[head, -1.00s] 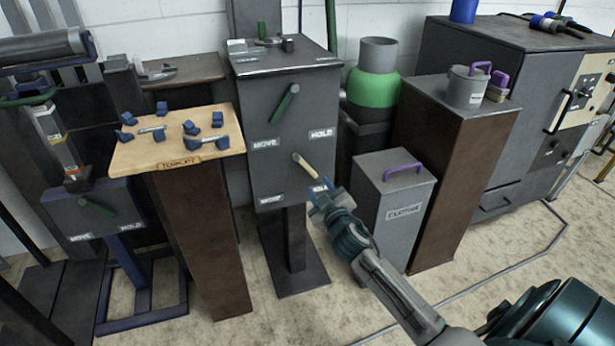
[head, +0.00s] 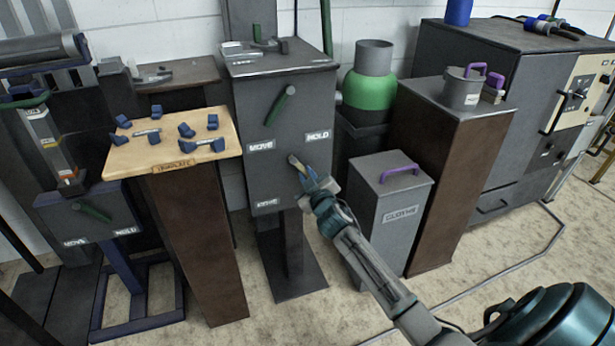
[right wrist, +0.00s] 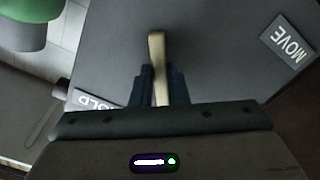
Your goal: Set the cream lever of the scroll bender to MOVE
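The scroll bender (head: 240,110) is a dark grey box on a post. Its cream lever (head: 293,160) sits low on the front face, pointing down and right. It also shows in the right wrist view (right wrist: 157,50). A lower MOVE label (head: 266,203) is at the lower left. The HOLD label (right wrist: 95,99) lies partly hidden behind my gripper in the wrist view, with a MOVE label (right wrist: 286,43) at upper right. My right gripper (head: 306,180) is at the lever's free end, its fingers close on both sides and appearing shut on it. My left gripper is not in view.
A green lever (head: 280,105) is above on the same face, with its own MOVE and HOLD labels. A template table (head: 190,160) with blue pieces stands left. A grey bin (head: 400,215) with a purple handle stands close to the right of my forearm.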

